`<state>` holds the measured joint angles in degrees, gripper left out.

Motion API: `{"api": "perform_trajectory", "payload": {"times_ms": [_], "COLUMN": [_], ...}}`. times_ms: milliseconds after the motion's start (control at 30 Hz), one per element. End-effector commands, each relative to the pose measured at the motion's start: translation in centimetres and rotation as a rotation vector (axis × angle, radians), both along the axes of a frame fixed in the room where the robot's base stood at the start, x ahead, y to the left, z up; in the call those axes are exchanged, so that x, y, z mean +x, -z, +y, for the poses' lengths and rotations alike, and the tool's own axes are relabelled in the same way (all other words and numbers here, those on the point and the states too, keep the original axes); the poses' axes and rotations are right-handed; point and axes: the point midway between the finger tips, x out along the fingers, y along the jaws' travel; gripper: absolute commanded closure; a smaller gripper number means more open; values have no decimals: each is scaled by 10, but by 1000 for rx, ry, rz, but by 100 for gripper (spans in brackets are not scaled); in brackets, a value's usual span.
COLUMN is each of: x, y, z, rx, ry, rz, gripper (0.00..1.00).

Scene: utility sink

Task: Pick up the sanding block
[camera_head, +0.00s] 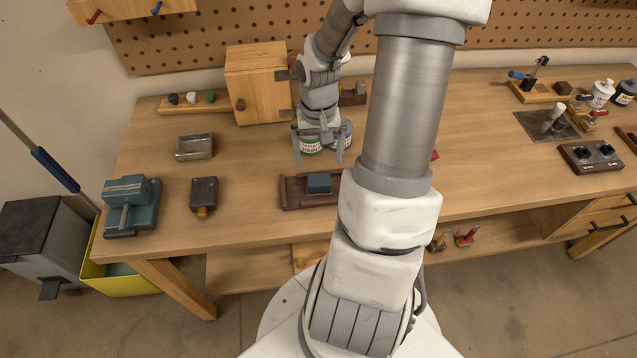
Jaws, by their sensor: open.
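A small dark blue block (319,183), likely the sanding block, sits on a reddish-brown wooden tray (294,194) near the front edge of the bench. My gripper (319,158) is open and points down, a short way behind the block and tray. I cannot tell whether the fingers touch the tin. My arm hides the right end of the tray.
A wooden cabinet (257,84) stands behind my gripper to the left. A metal tin tray (194,147), a dark box (204,194) and a blue vise (132,204) lie on the left. Bare bench top (245,165) lies left of my gripper. A pegboard (230,35) closes the back.

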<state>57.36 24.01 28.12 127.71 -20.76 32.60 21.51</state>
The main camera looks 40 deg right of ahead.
Motion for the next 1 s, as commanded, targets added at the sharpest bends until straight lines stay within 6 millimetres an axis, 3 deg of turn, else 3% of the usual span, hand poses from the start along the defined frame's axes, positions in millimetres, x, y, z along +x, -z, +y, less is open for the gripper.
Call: {"api": "perform_trajectory", "payload": {"times_ms": [133, 433, 700, 1000], "x": [0, 0, -1, 0], "y": [29, 50, 88, 94], "z": [1, 0, -1, -1], "rx": [3, 1, 1, -1], "ry": [-1, -1, 0, 1], "rz": [2, 2, 2, 0], "gripper": [0, 0, 0, 0]}}
